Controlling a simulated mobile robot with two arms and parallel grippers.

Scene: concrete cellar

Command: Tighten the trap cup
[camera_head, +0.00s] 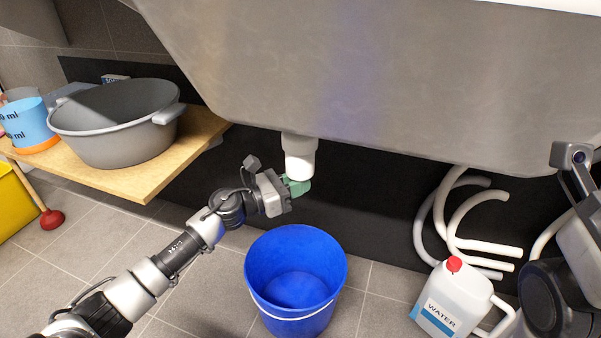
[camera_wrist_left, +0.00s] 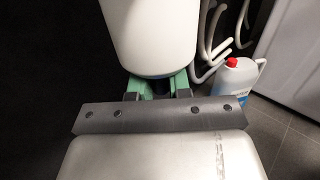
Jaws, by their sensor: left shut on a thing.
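The white trap cup (camera_head: 299,165) hangs upright under the grey sink basin (camera_head: 380,85). In the left wrist view the cup (camera_wrist_left: 148,38) fills the upper middle, with its rounded lower end at the green fingers. My left gripper (camera_head: 297,186) reaches in from the left and is shut on the cup at its lower end. In the left wrist view the left gripper (camera_wrist_left: 160,88) hides part of the cup's underside. My right arm shows at the right edge, but its fingers are not in view.
A blue bucket (camera_head: 262,268) stands on the tiles below the cup. A white water canister (camera_head: 455,290) with a red cap and several white hoses (camera_head: 437,215) are at the right. A wooden shelf (camera_head: 140,185) with a grey tub (camera_head: 118,125) is at the left.

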